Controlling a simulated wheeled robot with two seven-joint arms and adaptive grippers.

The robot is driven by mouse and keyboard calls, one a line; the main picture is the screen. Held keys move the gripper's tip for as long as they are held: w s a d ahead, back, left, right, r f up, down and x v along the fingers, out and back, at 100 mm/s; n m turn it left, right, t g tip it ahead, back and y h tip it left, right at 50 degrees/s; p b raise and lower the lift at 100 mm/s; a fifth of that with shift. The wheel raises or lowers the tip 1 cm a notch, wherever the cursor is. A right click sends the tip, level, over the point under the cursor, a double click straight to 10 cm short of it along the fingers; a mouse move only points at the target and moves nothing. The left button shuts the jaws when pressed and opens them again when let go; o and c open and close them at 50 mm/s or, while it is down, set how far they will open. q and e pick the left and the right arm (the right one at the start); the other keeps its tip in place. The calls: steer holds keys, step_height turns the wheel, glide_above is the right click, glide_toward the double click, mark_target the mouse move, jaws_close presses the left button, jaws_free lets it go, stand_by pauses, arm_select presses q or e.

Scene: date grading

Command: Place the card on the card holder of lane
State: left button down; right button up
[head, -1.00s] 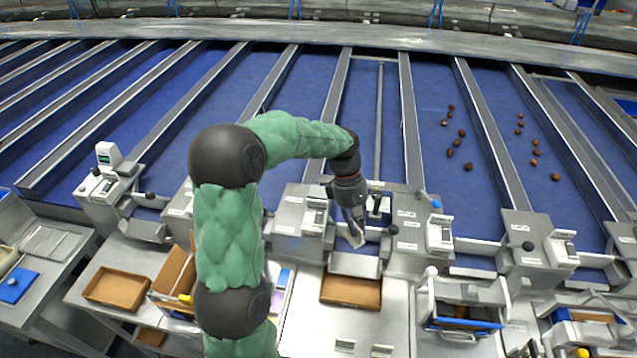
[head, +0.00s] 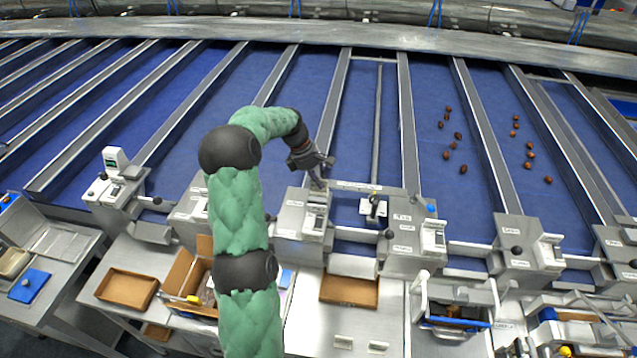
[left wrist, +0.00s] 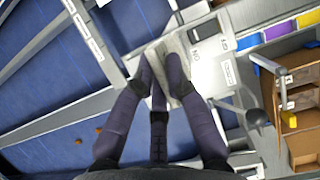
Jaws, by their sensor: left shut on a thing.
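My left gripper (head: 317,181) is at the upper end of a grey lane unit (head: 290,222), just above the unit's small white panel. In the left wrist view the dark fingers (left wrist: 163,88) are shut on a pale card (left wrist: 178,52), which lies tilted against or just over the unit's top. Whether the card touches the unit cannot be told. In the head view the card is too small to make out. The card holder cannot be clearly told apart from the unit's top. My right gripper is not in view.
Neighbouring lane units, one (head: 410,240) to the right, stand along the blue belts. Metal dividers run between lanes. Dates (head: 458,136) lie on belts to the right. An open cardboard tray (head: 349,290) stands in front. A bin with coloured dividers (left wrist: 285,50) shows in the left wrist view.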

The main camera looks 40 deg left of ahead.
arm_select(q)
steer(key=w+a+f, duration=0.1)
steer(key=w+f, duration=0.1)
steer(key=w+a+f+p, duration=0.1)
steer(key=w+a+f, duration=0.1)
steer(key=w+a+f+p, duration=0.1)
steer(key=w+a+f, duration=0.1)
steer(key=f, duration=0.1)
steer(key=shift+a, duration=0.2)
steer(key=shift+w+a+f+p, duration=0.15)
steer(key=shift+f+p, duration=0.2)
steer(key=shift+f, duration=1.4)
steer(key=shift+f, duration=0.15)
steer(key=c, duration=1.3)
jaws_free()
steer(key=shift+o, duration=0.2)
